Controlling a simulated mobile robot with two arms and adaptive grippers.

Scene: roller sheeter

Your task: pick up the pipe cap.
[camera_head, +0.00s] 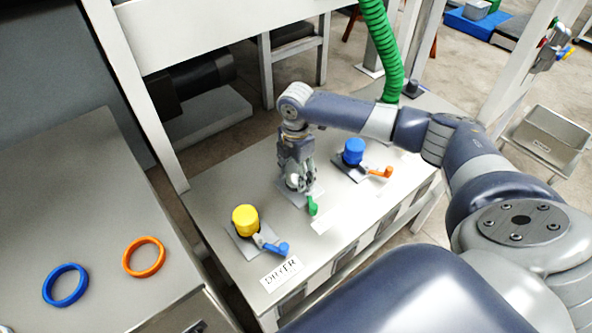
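My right gripper (298,172) points down over the middle fitting, the one with a green lever (312,206). Its fingers are around or just above a small whitish part (293,182) there, possibly a cap; the fingers hide most of it, and I cannot tell whether they touch it. A yellow cap (245,219) stands upright on the near left fitting, beside a blue lever (276,247). A blue cap (354,150) stands on the far right fitting, beside an orange lever (381,172). Both are apart from the gripper. My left gripper is not in view.
The fittings stand on a grey bench top (217,187) with a "DRYER" label (281,273). A blue ring (65,286) and an orange ring (144,257) lie on the left surface. A green hose (384,50) hangs behind my arm. White frame posts flank the bench.

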